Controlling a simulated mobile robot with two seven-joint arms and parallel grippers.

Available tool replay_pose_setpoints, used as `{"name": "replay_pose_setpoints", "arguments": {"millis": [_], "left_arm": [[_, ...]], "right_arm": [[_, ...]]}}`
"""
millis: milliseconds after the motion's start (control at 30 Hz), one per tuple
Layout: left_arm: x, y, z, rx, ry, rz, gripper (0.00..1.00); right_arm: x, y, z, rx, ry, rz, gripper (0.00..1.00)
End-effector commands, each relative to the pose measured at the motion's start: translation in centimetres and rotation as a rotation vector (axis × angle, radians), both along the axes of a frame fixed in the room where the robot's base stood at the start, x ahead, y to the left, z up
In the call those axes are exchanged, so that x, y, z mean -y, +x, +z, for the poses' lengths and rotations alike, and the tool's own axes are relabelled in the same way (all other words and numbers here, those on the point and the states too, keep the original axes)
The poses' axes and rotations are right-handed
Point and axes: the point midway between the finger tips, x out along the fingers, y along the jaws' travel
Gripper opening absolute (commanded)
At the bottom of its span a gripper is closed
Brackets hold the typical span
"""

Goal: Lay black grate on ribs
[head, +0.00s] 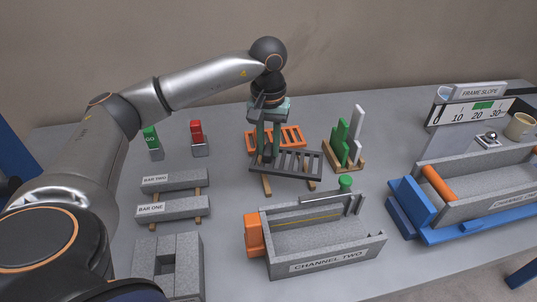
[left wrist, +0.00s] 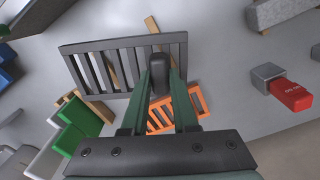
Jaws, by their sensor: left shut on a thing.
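The black grate (head: 299,163) is a dark slatted panel near the middle of the table in the head view. It also fills the upper left of the left wrist view (left wrist: 88,70). My left gripper (head: 268,157) points down over its left part. In the left wrist view its green fingers (left wrist: 161,78) are shut on a dark upright handle at the grate's edge. The grate is above or on pale wooden strips (head: 267,185); I cannot tell whether it touches them. I cannot make out which parts are the ribs. My right gripper is not in view.
An orange grate (head: 292,136) lies just behind the black one. A wooden stand with green and white blocks (head: 345,168) is to its right. The grey Channel Two trough (head: 330,262) stands in front. Grey bars (head: 172,208) lie left; a blue-based trough (head: 460,232) is right.

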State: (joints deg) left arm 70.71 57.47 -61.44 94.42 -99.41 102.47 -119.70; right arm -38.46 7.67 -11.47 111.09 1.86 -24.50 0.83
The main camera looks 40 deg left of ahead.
Motion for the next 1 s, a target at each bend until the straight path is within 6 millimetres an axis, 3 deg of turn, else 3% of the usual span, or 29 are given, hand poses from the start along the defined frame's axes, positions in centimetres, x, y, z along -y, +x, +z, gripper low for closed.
{"name": "replay_pose_setpoints", "arguments": {"millis": [300, 867, 900, 1000], "left_arm": [[-0.4, 0.5, -3.7, 0.000, 0.001, 0.001, 0.00], [-0.4, 0.5, -4.8, 0.001, 0.000, 0.002, 0.00], [-0.4, 0.4, -4.7, -0.002, 0.001, 0.001, 0.30], [-0.4, 0.4, -4.7, -0.002, 0.001, 0.001, 0.42]], "right_arm": [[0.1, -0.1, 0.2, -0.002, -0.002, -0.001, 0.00], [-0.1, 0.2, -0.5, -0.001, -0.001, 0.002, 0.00], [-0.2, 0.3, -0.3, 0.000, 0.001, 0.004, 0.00], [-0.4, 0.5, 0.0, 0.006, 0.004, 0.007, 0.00]]}}
